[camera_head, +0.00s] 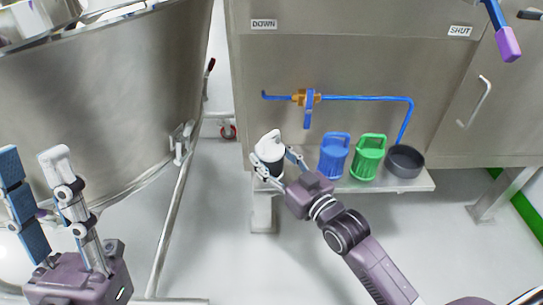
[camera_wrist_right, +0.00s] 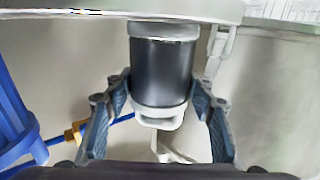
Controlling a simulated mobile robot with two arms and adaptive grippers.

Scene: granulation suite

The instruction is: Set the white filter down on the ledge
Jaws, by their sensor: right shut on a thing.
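The white filter (camera_head: 269,146), with a dark band round its body and a handle on top, stands upright at the left end of the ledge (camera_head: 385,186). My right gripper (camera_head: 275,166) is shut on it, one finger on each side. In the right wrist view, which looks upside down, the filter's dark body (camera_wrist_right: 160,72) is between the fingers (camera_wrist_right: 160,100). Its base meets or nearly meets the ledge's edge (camera_wrist_right: 60,13); I cannot tell whether it bears weight there. My left gripper (camera_head: 32,170) is open and empty at the lower left.
A blue filter (camera_head: 334,156), a green filter (camera_head: 368,158) and a dark round pan (camera_head: 405,161) stand along the ledge to the right. A blue pipe (camera_head: 360,98) with a brass valve (camera_head: 306,98) runs above. A large steel vessel (camera_head: 110,100) fills the left.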

